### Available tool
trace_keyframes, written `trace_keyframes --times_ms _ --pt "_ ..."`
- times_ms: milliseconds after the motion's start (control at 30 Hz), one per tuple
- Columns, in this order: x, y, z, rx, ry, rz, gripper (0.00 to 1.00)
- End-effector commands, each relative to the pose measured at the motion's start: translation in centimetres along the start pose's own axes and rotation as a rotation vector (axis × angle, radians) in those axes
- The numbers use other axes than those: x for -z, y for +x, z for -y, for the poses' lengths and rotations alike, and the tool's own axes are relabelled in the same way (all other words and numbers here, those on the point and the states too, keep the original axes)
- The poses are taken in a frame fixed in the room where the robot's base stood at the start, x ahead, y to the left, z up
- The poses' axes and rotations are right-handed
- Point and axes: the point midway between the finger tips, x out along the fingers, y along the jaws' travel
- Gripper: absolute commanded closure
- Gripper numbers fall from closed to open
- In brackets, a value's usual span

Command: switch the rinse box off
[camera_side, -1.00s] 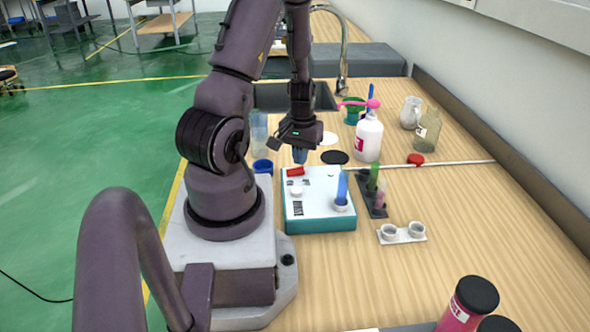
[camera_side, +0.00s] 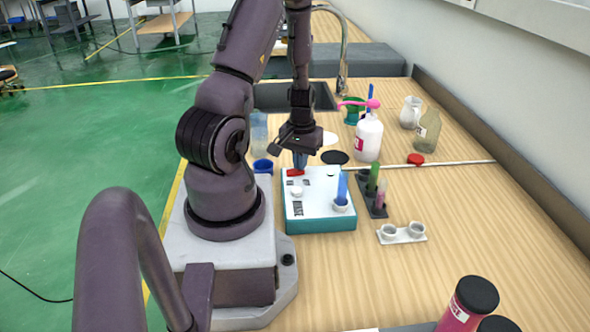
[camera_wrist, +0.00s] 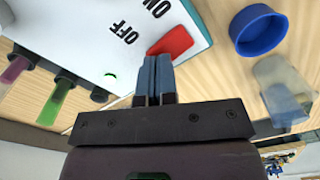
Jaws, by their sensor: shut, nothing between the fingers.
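The rinse box (camera_side: 318,203) is a teal box with a white top, in front of my base's right side. Its red rocker switch (camera_side: 295,172) is at the far left corner of the top. In the wrist view the red switch (camera_wrist: 171,42) lies beside the printed words OFF and ON. My gripper (camera_side: 300,166) is shut and empty, pointing down at the box's far edge. In the wrist view its blue fingertips (camera_wrist: 153,62) are right by the switch's OFF-side end. I cannot tell whether they touch it. A small green mark (camera_wrist: 110,75) shows on the box top.
A blue tube (camera_side: 342,187) stands in a holder on the box. A dark rack (camera_side: 372,199) with green and pink tubes is to its right. A blue cup (camera_side: 263,166) is to the left, and a white bottle (camera_side: 368,138) behind right.

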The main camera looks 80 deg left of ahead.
Motion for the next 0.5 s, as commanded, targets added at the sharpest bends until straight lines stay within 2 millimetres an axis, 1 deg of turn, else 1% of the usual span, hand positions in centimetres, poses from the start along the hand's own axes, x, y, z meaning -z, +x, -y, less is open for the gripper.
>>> trace_keyframes --times_ms 500 --pt "-0.04 0.75 0.04 0.0 -0.002 0.001 1.0"
